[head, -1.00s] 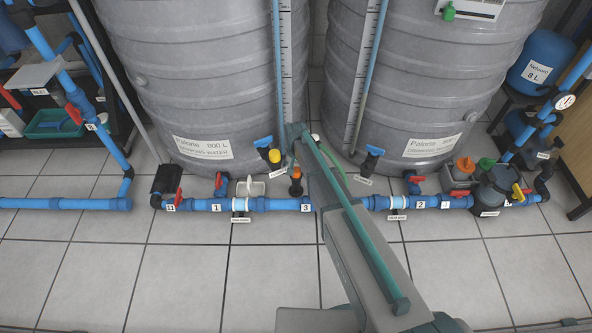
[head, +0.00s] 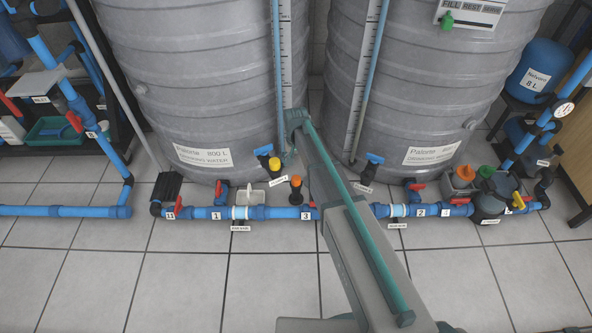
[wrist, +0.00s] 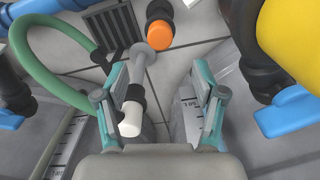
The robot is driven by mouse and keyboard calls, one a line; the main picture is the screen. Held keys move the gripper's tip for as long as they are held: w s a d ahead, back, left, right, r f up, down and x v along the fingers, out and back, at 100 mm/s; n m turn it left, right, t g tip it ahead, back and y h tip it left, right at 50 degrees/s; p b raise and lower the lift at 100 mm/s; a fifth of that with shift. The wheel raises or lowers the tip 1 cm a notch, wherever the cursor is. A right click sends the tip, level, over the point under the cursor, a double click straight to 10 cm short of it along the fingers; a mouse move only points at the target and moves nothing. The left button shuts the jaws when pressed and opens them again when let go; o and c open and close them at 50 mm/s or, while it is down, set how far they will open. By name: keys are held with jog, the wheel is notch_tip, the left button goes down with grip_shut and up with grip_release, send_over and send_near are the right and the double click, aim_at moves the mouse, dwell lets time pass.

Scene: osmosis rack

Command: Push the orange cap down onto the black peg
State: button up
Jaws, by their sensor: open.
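The orange cap (head: 296,181) sits at the top of the upright black peg (head: 296,196), just behind the blue pipe in the head view. I cannot tell how far down the cap sits. In the wrist view the orange cap (wrist: 160,34) is at the top centre, with dark peg parts (wrist: 158,11) beside it. My gripper (wrist: 160,75) is open, its two teal-edged fingers wide apart, and the cap appears beyond the fingertips, not between them. In the head view my arm hides most of the gripper.
A white-tipped black and grey rod (wrist: 132,118) shows close to the left finger. A green hose (wrist: 40,70) curves at left. A yellow cap (wrist: 296,40) is at right; it also shows in the head view (head: 275,164). Large grey tanks (head: 190,80) stand behind.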

jog(key=shift+r, duration=0.9)
jog(key=shift+s, duration=0.1)
jog(key=s+d+f+g, duration=0.25)
jog(key=s+d, duration=0.45)
jog(key=s, duration=0.8)
jog(key=s+d+f+g+y, duration=0.1)
jog(key=s+d+g, duration=0.4)
jog(key=s, duration=1.1)
jog(key=s+d+f+g, duration=0.25)
jog(key=s+d, duration=0.55)
jog(key=s, duration=0.7)
jog(key=s+r+t+p, duration=0.1)
jog(key=s+r+p, duration=0.1)
jog(key=r+p, duration=0.8)
jog(key=s+d+r+n+t+h+p, duration=0.1)
jog(key=r+p, duration=1)
jog(key=p, duration=1.5)
jog(key=shift+s+n+t+p, duration=0.35)
jog(key=shift+s+t, duration=0.25)
jog(key=shift+s, duration=0.55)
